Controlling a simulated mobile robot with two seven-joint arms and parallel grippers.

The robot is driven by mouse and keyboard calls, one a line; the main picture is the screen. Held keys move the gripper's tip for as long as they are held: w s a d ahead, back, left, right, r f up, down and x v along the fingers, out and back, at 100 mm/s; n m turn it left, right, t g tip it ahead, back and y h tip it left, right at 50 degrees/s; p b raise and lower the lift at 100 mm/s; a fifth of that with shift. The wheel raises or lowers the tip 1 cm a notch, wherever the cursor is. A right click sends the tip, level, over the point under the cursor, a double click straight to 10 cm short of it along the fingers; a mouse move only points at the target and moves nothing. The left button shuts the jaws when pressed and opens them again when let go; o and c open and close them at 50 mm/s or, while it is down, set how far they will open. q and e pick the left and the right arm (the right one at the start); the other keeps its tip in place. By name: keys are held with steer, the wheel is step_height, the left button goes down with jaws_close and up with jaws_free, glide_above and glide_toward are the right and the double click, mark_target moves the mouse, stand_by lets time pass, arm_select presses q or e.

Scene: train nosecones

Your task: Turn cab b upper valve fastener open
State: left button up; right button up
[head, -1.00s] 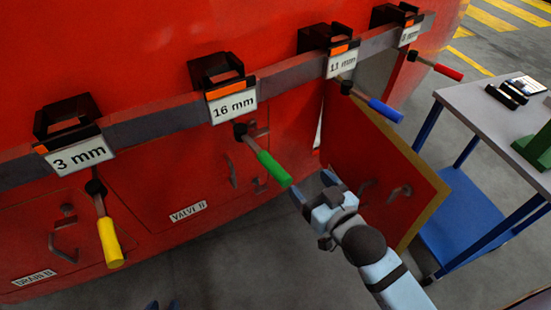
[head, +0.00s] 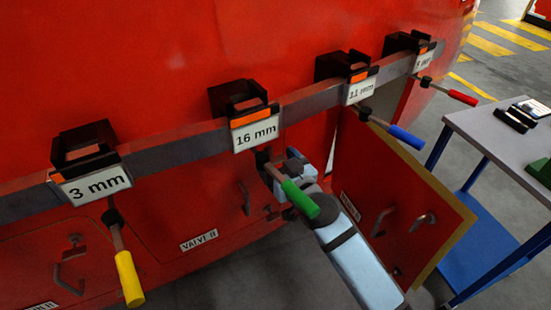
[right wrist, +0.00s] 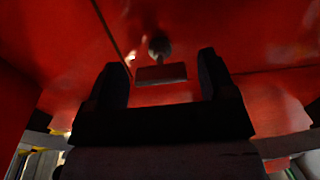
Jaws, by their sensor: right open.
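The hatch with the VALVE B label (head: 198,240) is shut in the red nosecone's side. Its upper right corner, where the upper fastener would be, is hidden in the head view by my right gripper (head: 270,168) and a green-handled tool. My left gripper is out of view.
A green-handled tool (head: 300,198) hangs from the 16 mm holder (head: 240,108), in front of my right gripper. Yellow (head: 129,278), blue (head: 405,138) and red (head: 462,97) handled tools hang along the rail. An open hatch door (head: 400,200) stands right of my right arm.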

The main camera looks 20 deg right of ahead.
steer(key=shift+w+a, duration=0.15)
steer(key=shift+w, duration=0.3)
steer(key=shift+c, duration=0.4)
